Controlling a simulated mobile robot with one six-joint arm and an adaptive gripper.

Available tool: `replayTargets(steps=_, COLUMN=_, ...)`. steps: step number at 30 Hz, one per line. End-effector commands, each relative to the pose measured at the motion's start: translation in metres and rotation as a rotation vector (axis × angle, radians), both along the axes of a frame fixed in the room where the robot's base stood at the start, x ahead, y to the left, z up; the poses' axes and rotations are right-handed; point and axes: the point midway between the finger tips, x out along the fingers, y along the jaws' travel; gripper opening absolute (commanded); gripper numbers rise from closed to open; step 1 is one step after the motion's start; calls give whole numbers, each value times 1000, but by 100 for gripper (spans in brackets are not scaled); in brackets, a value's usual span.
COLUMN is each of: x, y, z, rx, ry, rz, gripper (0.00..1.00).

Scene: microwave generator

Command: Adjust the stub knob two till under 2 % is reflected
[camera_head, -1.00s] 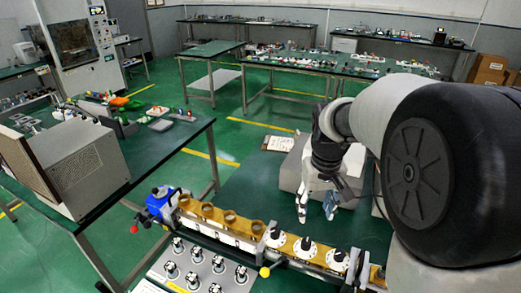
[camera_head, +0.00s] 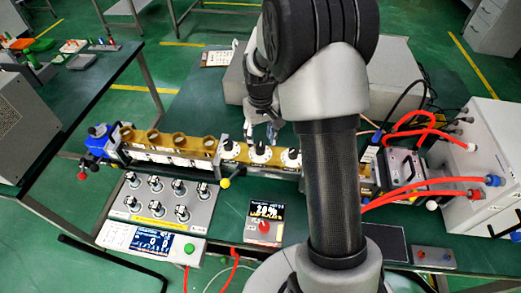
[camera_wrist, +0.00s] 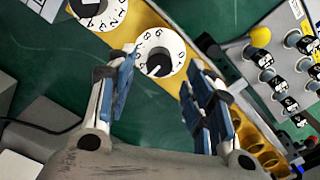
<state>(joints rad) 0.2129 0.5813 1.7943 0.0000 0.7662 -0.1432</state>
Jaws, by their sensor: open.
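Three stub knobs with black grips on white numbered dials stand in a row on the brass waveguide (camera_head: 218,146): left (camera_head: 230,147), middle (camera_head: 260,153) and right (camera_head: 291,158). My gripper (camera_head: 261,131) is open and empty, just behind the middle knob in the head view. In the wrist view one dial (camera_wrist: 160,52) shows between and beyond the open fingertips (camera_wrist: 165,72), apart from them. Another dial (camera_wrist: 98,12) is at the top edge; the right finger seems to hide the third.
A panel with several small knobs (camera_head: 166,200) stands in front of the waveguide. A yellow-knobbed lever (camera_head: 224,182) juts out near the left dial. Red hoses (camera_head: 420,190) run to the white cabinet (camera_head: 485,165) on the right. A grey block (camera_head: 236,78) stands behind my gripper.

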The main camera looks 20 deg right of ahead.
Motion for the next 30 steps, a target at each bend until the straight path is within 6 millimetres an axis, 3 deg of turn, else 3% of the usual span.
replayTargets(steps=3, x=-1, y=0, z=-25, rx=0, ry=3, rz=0, gripper=47)
replayTargets(steps=9, x=0, y=0, z=-46, rx=0, ry=1, rz=0, gripper=47)
replayTargets(steps=20, x=0, y=0, z=-51, rx=0, ry=0, rz=0, gripper=47)
replayTargets(steps=30, x=0, y=0, z=-50, rx=0, ry=0, rz=0, gripper=26)
